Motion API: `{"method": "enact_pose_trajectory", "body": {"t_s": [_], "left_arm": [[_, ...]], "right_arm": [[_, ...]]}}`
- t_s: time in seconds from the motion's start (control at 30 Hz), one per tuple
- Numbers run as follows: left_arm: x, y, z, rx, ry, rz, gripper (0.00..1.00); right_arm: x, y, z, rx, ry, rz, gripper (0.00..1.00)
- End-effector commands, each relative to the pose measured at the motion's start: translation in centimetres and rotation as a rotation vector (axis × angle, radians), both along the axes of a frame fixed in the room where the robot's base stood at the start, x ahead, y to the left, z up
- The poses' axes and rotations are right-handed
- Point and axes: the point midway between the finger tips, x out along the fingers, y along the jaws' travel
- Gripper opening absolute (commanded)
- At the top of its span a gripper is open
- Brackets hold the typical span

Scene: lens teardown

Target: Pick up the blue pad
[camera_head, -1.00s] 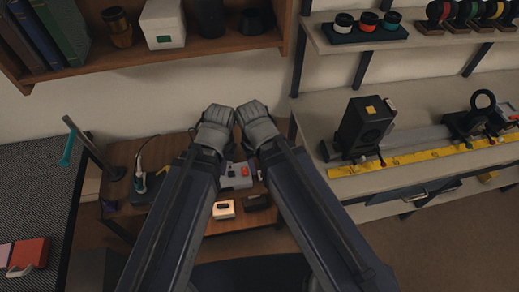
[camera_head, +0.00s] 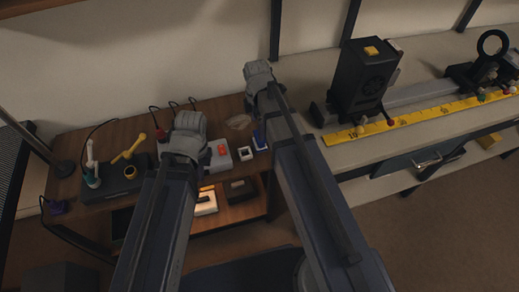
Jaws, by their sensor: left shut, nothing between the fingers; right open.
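A small blue item (camera_head: 259,140), which looks like the blue pad, lies on the wooden table (camera_head: 125,133) just left of my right forearm. The arm partly covers it. My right gripper (camera_head: 257,72) is open and is above and beyond the blue item in the picture, near the wall side of the table. My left gripper (camera_head: 189,122) is shut and empty, over the middle of the table, left of a grey box with red buttons (camera_head: 219,156). Neither gripper visibly touches the blue item.
A dark station (camera_head: 115,182) with a yellow-handled tool (camera_head: 129,149) stands on the table's left. Small boxes sit on a lower shelf (camera_head: 231,226). The bench at right holds a black lamp housing (camera_head: 364,77), a yellow ruler (camera_head: 437,113) and a ring mount (camera_head: 490,58).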

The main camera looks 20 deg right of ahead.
Motion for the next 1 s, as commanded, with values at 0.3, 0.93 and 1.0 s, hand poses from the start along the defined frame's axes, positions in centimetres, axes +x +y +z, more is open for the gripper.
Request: {"method": "enact_pose_trajectory", "body": {"t_s": [0.3,0.93,1.0], "left_arm": [[0.0,0.0,-0.9,0.0,0.0,0.0,0.0],[0.0,0.0,-4.3,0.0,0.0,0.0,0.0],[0.0,0.0,-5.2,0.0,0.0,0.0,0.0]], "right_arm": [[0.2,-0.2,-0.9,0.002,-0.001,0.027,1.0],[0.0,-0.4,-4.3,0.002,-0.001,0.025,1.0],[-0.1,-0.5,-5.1,0.002,-0.001,0.025,1.0]]}}
